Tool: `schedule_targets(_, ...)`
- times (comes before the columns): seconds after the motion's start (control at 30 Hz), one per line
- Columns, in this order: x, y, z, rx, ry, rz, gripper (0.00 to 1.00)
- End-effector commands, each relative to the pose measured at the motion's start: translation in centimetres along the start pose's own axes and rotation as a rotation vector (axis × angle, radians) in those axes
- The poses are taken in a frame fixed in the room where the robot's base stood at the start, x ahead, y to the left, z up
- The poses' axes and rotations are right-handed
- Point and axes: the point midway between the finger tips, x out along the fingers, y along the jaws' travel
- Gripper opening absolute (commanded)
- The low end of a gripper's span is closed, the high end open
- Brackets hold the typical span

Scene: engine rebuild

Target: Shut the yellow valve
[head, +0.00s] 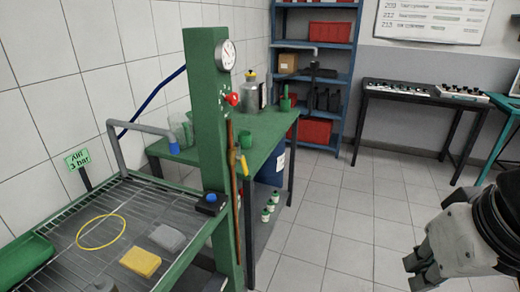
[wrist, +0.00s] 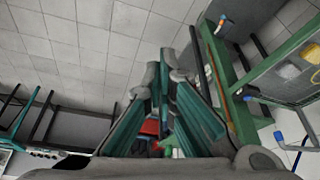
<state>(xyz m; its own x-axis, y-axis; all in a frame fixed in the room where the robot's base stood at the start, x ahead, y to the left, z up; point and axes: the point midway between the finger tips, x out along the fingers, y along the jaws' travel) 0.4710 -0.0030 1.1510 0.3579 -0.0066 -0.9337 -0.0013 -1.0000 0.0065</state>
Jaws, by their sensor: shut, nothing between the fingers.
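The yellow valve (head: 243,164) has a short lever handle that hangs steeply, slightly tilted, beside a thin brown pipe on the green post (head: 207,120). A red valve knob (head: 231,99) sits higher on the same post, under a round gauge (head: 225,55). My gripper (head: 424,272) is at the lower right in the head view, well apart from the yellow valve, over the floor. In the wrist view my gripper (wrist: 163,85) has its fingers together and empty. I cannot make out the yellow valve clearly in the wrist view.
A wire-topped wash bench (head: 155,205) with a yellow sponge (head: 141,262) and yellow ring is at the left. A green bench (head: 255,130) stands behind the post. Small bottles (head: 267,208) stand low beneath it. Tiled floor (head: 335,225) between post and gripper is clear.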

Motion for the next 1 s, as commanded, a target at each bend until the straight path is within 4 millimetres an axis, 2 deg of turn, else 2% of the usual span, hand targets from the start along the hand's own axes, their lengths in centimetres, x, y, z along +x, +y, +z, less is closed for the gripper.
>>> schedule_targets(0.2, 0.2, -0.1, 0.0, 0.009, -0.006, -0.006, 0.0)
schedule_targets(0.33, 2.2, -1.8, -0.1, 0.111, -0.069, -0.072, 0.0)
schedule_targets(0.47, 6.1, -5.8, -0.5, 0.368, -0.234, -0.215, 0.0)
schedule_targets(0.57, 9.1, -9.9, -1.4, 0.641, -0.421, -0.336, 0.0)
schedule_targets(0.67, 11.6, -13.9, -3.0, 0.923, -0.63, -0.435, 0.0)
schedule_targets(0.8, 14.8, -18.6, -6.8, 1.313, -0.942, -0.534, 0.0)
schedule_targets(0.87, 16.3, -20.2, -8.9, 1.476, -1.081, -0.564, 0.0)
schedule_targets(1.0, 20.8, -22.6, -14.4, 1.847, -1.419, -0.609, 0.0)
